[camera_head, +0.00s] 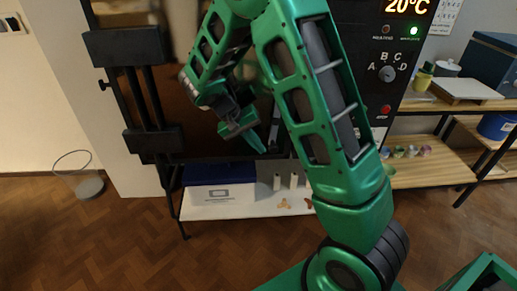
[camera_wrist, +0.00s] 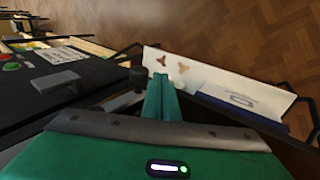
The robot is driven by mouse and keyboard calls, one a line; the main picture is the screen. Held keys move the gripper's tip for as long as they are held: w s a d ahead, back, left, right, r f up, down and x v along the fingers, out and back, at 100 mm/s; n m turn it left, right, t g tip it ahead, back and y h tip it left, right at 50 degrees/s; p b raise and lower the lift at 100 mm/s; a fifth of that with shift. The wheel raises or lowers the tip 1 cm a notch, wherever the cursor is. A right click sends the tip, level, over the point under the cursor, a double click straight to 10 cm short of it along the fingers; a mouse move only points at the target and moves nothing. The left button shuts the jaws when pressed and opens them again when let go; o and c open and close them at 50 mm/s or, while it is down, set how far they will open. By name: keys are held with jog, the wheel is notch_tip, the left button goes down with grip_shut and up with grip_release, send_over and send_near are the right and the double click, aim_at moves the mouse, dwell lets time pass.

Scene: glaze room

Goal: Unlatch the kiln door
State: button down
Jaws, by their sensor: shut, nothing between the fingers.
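The kiln's black control panel (camera_head: 392,60) stands at the right of the brown, dark-framed door area (camera_head: 196,130) in the head view. My gripper (camera_head: 257,138) is in front of the lower right part of the door, near the panel. In the wrist view my gripper (camera_wrist: 163,88) has its green fingers together, with nothing between them. A black knob-like part (camera_wrist: 138,76) on a short dark bar sits just left of the fingertips; it may be the latch, but I cannot tell. I cannot tell whether the fingers touch it. My arm hides much of the door's right edge.
A wooden shelf unit (camera_head: 430,172) with jars stands at the right. A wire basket (camera_head: 88,186) is on the floor at the left. The wooden floor in front is mostly clear.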

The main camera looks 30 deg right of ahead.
jog(key=v, duration=0.9)
jog(key=shift+a+r, duration=0.15)
jog(key=shift+r, duration=0.05)
jog(key=shift+w, duration=0.1)
jog(key=s+d+r+m+y, duration=0.1)
jog(key=s+d+r+y, duration=0.35)
jog(key=s+d, duration=0.85)
jog(key=s+a+t+y, duration=0.1)
jog(key=s+a, duration=0.1)
jog(key=s, duration=1.7)
jog(key=shift+m+t+y, duration=0.3)
jog(key=shift+t+y, duration=0.05)
jog(key=shift+t, duration=0.05)
